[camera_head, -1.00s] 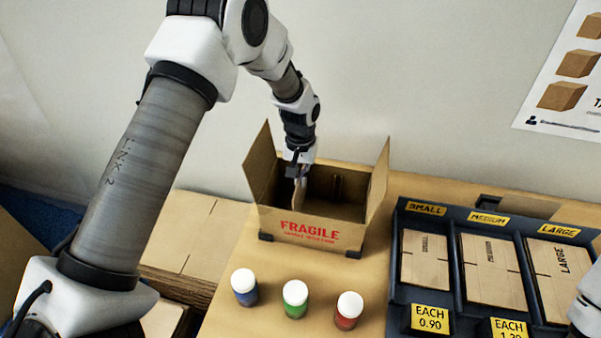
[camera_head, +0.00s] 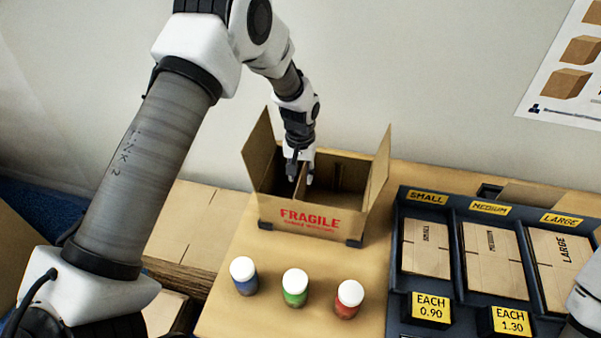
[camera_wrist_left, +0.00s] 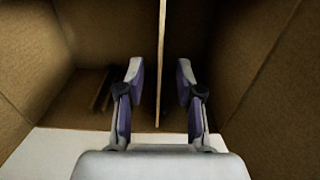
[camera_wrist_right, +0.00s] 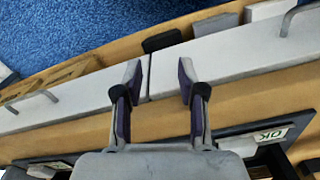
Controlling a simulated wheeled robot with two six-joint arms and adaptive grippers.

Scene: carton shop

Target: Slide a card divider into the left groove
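The open carton (camera_head: 275,212) with red FRAGILE print stands upright on the table. My left gripper (camera_head: 301,176) reaches down inside it. In the left wrist view, the card divider (camera_wrist_left: 161,50) stands edge-on between the fingers of the left gripper (camera_wrist_left: 160,82), which are open with a gap on each side. The divider stands upright in the carton; whether its lower edge sits in a groove is hidden. Narrow strips (camera_wrist_left: 101,90) on the carton's inner wall look like a groove. My right gripper (camera_wrist_right: 160,78) is open and empty.
Jars with blue (camera_head: 243,275), green (camera_head: 295,288) and red (camera_head: 348,299) contents stand in front of the carton. A dark rack (camera_head: 455,292) of flat cartons is at right. Stacked cardboard (camera_head: 190,225) lies at left. The carton's side flaps (camera_head: 380,165) stand up.

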